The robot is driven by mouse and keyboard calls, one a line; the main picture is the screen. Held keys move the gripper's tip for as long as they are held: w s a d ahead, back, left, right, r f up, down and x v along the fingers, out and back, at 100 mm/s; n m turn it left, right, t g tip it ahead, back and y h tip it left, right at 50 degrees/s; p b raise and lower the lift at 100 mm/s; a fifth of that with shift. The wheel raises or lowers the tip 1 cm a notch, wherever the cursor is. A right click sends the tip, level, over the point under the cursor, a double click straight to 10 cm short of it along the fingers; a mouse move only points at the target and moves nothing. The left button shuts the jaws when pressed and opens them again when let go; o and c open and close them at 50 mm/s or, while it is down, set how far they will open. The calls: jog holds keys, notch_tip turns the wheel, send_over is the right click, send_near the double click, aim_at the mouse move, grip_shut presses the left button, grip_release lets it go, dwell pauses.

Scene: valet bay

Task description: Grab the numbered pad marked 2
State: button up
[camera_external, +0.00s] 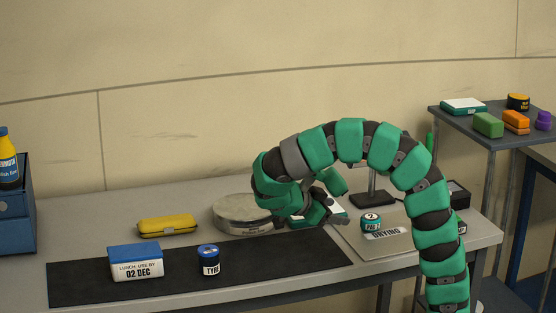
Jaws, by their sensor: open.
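The numbered pad marked 2 (371,223) is a small, round teal piece with a dark band reading PAD and a 2 on its top. It sits on a pale grey board labelled DRYING (400,243), at the right of the bench. My gripper (328,208) is open, to the left of the pad and apart from it. My green arm arches over from the right, with its lower part to the right of the pad. A white and green item (335,212) shows partly behind my gripper.
A round metal tin (240,214) stands left of my gripper. A lunch box (136,262), a TYRE tin (208,260) and a dark mat (90,283) lie at front left. A yellow case (167,225) lies behind. A dark stand (372,195) rises behind the pad. A side shelf (465,122) holds several items.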

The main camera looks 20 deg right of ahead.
aim_at(366, 219)
jog(key=shift+f+b+x, duration=0.1)
jog(key=shift+b+x, duration=0.75)
jog(key=shift+x, duration=2.6)
jog(key=shift+f+b+x, duration=0.15)
jog(key=shift+b+x, duration=0.65)
jog(key=shift+x, duration=2.65)
jog(key=shift+a, duration=0.1)
jog(key=c, duration=0.7)
